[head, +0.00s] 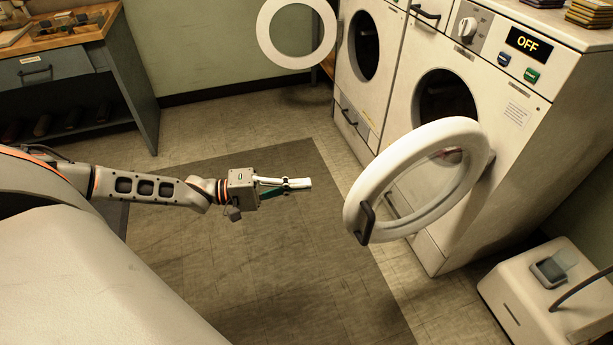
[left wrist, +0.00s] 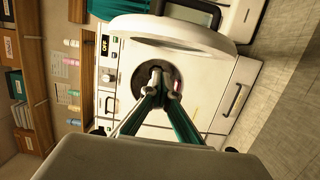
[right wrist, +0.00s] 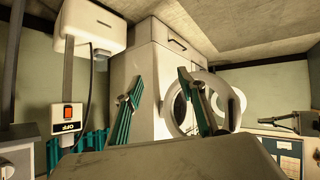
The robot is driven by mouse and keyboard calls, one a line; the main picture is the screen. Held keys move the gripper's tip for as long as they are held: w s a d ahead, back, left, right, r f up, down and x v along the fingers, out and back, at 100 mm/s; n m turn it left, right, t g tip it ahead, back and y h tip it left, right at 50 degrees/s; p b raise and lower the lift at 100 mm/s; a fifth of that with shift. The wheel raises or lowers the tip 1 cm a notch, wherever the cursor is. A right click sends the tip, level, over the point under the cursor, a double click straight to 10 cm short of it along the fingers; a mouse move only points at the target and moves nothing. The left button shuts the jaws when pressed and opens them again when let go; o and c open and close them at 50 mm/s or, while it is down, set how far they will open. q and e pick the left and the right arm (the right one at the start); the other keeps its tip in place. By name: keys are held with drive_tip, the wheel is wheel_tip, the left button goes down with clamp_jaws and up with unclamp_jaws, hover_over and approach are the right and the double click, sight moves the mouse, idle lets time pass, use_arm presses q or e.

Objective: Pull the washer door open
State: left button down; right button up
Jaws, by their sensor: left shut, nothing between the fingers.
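The washer (head: 415,75) with an OFF display stands at the right of the head view. Its white ring-shaped door (head: 357,195) stands wide open, swung out from the round opening (head: 447,95). A dark handle (head: 365,222) is on the door's free edge. My left gripper (head: 308,183) is shut and empty, in the air left of the door and apart from the handle. The left wrist view shows its fingertips (left wrist: 158,73) together, with the washer front and door (left wrist: 170,30) beyond. My right gripper (right wrist: 160,80) shows only in its wrist view, with fingers apart and nothing between them.
A second machine (head: 345,75) to the left also has its ring door (head: 264,32) open. A workbench (head: 60,50) stands at the back left. A low white unit (head: 510,285) sits at the right. The dark floor mat (head: 270,270) is clear.

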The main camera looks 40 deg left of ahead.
use_arm(q)
drive_tip(key=w+d, duration=0.3)
drive_tip(key=d, duration=0.6)
